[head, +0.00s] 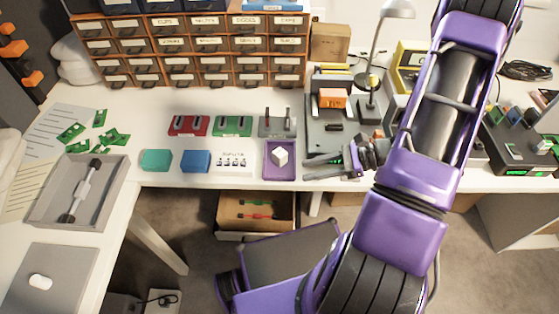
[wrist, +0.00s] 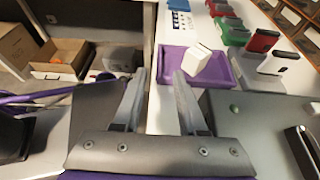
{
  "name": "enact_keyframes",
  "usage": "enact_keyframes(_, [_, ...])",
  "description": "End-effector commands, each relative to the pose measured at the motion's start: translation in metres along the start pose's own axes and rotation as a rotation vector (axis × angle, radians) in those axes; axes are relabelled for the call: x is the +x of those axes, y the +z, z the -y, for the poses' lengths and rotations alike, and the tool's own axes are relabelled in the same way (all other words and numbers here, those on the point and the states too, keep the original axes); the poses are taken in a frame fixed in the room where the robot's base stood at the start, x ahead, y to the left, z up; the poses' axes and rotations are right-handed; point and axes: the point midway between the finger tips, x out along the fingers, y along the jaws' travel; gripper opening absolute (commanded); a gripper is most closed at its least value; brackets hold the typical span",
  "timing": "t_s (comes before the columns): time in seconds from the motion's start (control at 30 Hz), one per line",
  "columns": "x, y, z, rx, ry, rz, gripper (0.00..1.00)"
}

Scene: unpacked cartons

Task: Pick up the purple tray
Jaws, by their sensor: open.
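The purple tray (head: 267,172) lies on the white table near its front edge, with a white cube (head: 280,155) in it. In the wrist view the purple tray (wrist: 167,72) lies just beyond my fingertips, and the white cube (wrist: 196,59) appears tilted in it. My gripper (head: 312,167) is to the right of the tray in the head view, its fingers pointing left toward it. In the wrist view my gripper (wrist: 160,76) is open, with nothing between its fingers. The fingertips seem close to the tray's near edge; contact cannot be told.
Red (head: 188,125) and green (head: 232,125) holders and a grey holder (head: 277,122) stand behind the tray. A blue block (head: 196,161) and a teal block (head: 156,160) lie to its left. An open drawer (head: 256,213) is below the table edge. A drawer cabinet (head: 190,48) stands at the back.

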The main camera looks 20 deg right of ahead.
Motion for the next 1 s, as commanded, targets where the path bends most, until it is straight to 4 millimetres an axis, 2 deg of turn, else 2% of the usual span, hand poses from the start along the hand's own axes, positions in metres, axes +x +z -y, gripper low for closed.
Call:
enact_keyframes(0.1, [0.018,0.000,0.000,0.001,0.002,0.000,0.41])
enact_keyframes(0.33, [0.034,-0.001,0.000,0.000,0.002,0.000,0.41])
enact_keyframes(0.63, [0.075,-0.005,-0.001,0.001,0.002,-0.002,0.41])
enact_keyframes(0.93, [0.080,-0.004,0.000,0.000,0.000,-0.003,0.41])
enact_keyframes(1.0, [0.080,-0.004,0.000,0.000,0.000,-0.003,0.30])
